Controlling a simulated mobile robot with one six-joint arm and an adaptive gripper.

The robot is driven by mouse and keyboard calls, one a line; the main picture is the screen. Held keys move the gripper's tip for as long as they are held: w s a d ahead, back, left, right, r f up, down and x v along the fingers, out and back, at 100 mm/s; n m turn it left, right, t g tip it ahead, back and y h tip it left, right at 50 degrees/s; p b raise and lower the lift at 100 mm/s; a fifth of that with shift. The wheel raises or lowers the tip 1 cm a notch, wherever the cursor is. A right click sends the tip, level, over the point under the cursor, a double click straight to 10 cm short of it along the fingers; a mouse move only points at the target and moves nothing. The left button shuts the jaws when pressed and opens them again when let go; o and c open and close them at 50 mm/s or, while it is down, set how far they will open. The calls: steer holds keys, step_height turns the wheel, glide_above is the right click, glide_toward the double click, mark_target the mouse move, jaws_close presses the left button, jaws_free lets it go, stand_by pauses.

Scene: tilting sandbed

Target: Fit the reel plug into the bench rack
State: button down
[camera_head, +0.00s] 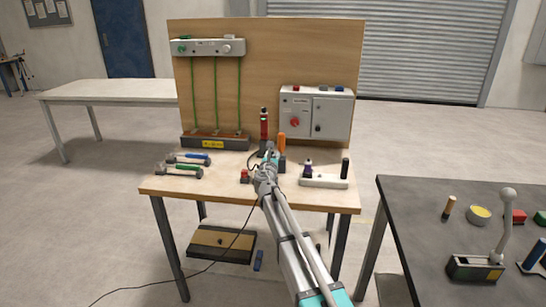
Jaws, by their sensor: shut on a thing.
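My gripper (268,157) is at the middle of the wooden bench (225,188), shut, with its fingers small and partly hidden by my arm. A dark cable (238,236) rises from the floor towards it, and a dark loop shows beside the fingers. The reel plug between the fingers is too small and covered to make out. A white rack-like block (323,182) lies on the bench to the right of my gripper, apart from it. It carries a purple-topped piece (308,168) at its left and an upright black piece (345,168) at its right.
A red piece (245,176) sits left of my gripper; an orange-handled tool (282,143) and a red-black cylinder (264,124) stand behind it. Hammers (182,170) lie at the left. A control box (317,114) hangs on the backboard. A dark table (420,225) stands right.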

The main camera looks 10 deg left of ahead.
steer(key=shift+f+b, duration=2.1)
steer(key=shift+f, duration=0.1)
steer(key=shift+f+b, duration=1.25)
steer(key=shift+b, duration=0.05)
steer(key=shift+c, duration=1.6)
jaws_free()
steer(key=o, duration=0.3)
steer(key=shift+r, duration=0.15)
steer(key=shift+r+p, duration=3.9)
steer(key=shift+p, duration=0.2)
